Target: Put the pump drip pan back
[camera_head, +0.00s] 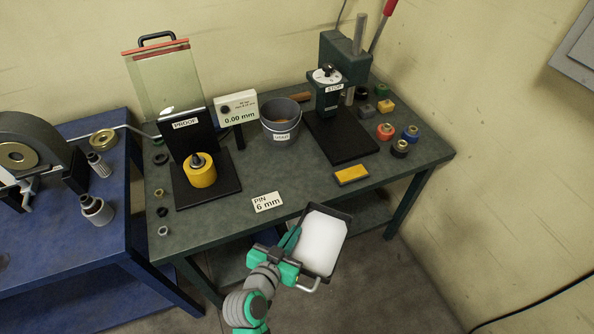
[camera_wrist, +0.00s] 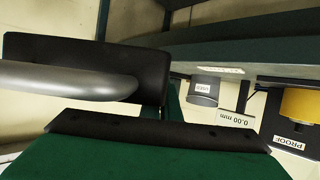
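The drip pan (camera_head: 322,242), a black-rimmed tray with a white inside, is off the floor in front of the green-topped bench (camera_head: 300,188). My green gripper (camera_head: 292,266) is at its lower left and appears shut on its metal handle (camera_head: 312,286). In the wrist view the grey handle bar (camera_wrist: 60,80) runs between the black finger pads. The pan's body is not clear in the wrist view. I cannot pick out a pump with certainty.
A yellow block (camera_head: 351,174) and a "PIN 6 mm" card (camera_head: 267,202) lie near the bench's front edge. A press (camera_head: 340,90), grey bucket (camera_head: 281,125) and proof stand (camera_head: 190,140) stand behind. A blue bench (camera_head: 70,215) is left.

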